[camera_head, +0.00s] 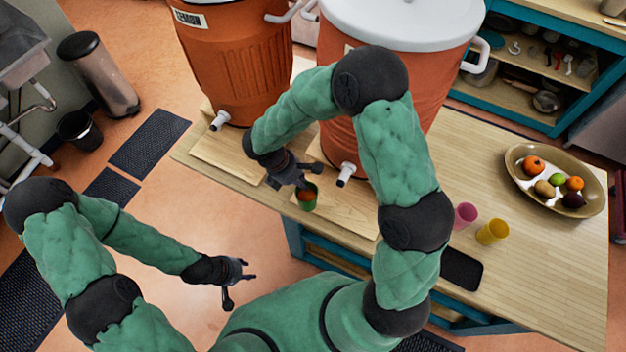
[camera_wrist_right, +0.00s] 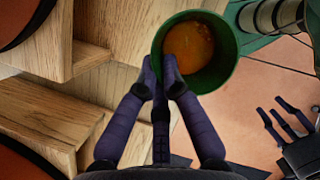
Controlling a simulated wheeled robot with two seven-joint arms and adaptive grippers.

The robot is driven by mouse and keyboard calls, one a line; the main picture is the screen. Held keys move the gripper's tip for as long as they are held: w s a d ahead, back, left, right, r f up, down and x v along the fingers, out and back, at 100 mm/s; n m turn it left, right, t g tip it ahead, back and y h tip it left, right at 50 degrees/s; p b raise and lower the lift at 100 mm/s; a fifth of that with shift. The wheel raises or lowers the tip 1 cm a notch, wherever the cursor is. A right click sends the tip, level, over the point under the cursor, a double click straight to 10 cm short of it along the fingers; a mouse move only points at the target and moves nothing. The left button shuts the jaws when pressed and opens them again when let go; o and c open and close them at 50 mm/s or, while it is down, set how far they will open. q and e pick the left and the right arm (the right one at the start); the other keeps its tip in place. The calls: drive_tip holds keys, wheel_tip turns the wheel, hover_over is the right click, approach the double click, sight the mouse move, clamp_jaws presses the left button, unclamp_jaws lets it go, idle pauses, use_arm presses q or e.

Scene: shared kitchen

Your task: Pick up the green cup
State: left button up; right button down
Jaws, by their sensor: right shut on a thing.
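The green cup (camera_head: 308,204) is by the front edge of the wooden table, under the orange coolers' taps. It holds an orange-brown liquid, seen from above in the right wrist view (camera_wrist_right: 232,45). My right gripper (camera_head: 302,180) is shut on the cup's near rim and wall; its fingertips show in the right wrist view (camera_wrist_right: 162,72). The cup looks close to upright. I cannot tell whether its base touches the table. My left gripper (camera_head: 246,284) is open and empty, low over the floor in front of the table.
Two orange coolers (camera_head: 240,65) with white taps (camera_head: 346,174) stand behind the cup. A pink cup (camera_head: 465,214), a yellow cup (camera_head: 493,231), a black tablet-like slab (camera_head: 461,269) and a fruit tray (camera_head: 520,152) lie to the right. The table between cups and tray is clear.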

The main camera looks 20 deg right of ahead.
drive_tip(key=w+a, duration=0.2)
drive_tip(key=a, duration=0.6)
idle(0.6)
